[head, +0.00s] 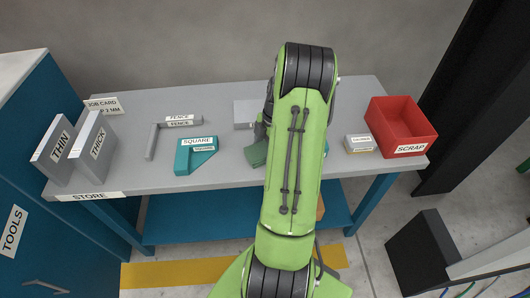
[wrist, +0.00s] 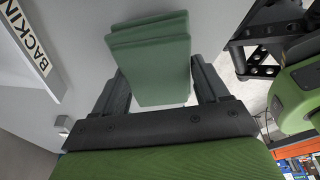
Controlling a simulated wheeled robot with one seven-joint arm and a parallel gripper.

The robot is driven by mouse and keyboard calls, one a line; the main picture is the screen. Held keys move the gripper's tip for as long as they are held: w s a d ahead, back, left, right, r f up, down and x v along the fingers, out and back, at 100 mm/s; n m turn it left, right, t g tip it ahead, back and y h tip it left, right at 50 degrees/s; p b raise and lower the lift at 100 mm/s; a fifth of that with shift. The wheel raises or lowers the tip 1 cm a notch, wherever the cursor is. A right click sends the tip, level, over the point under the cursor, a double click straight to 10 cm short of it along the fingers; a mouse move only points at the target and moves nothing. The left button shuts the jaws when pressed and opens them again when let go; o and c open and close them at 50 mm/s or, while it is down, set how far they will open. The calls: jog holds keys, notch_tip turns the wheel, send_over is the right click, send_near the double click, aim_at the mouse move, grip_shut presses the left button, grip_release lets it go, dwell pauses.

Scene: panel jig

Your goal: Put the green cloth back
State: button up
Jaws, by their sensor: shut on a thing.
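The green cloth (wrist: 155,60) is a folded, layered dark green pad in the wrist view. It sits between the two fingers of my gripper (wrist: 160,82), which is shut on it. In the head view, part of the cloth (head: 256,154) shows just left of my green arm, over the middle of the grey bench. My arm hides most of my gripper and the rest of the cloth there. I cannot tell whether the cloth touches the bench top.
On the grey bench (head: 225,165) stand THIN (head: 53,146) and THICK (head: 92,142) panels, a FENCE piece (head: 182,121), a teal SQUARE (head: 194,157), a grey block (head: 245,113), a small labelled box (head: 359,144) and a red SCRAP bin (head: 402,122). A BACKING label (wrist: 28,42) shows beside the cloth.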

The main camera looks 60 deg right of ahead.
jog(key=shift+w+f, duration=0.1)
jog(key=shift+f, duration=0.45)
jog(key=shift+f, duration=0.15)
jog(key=o, duration=1)
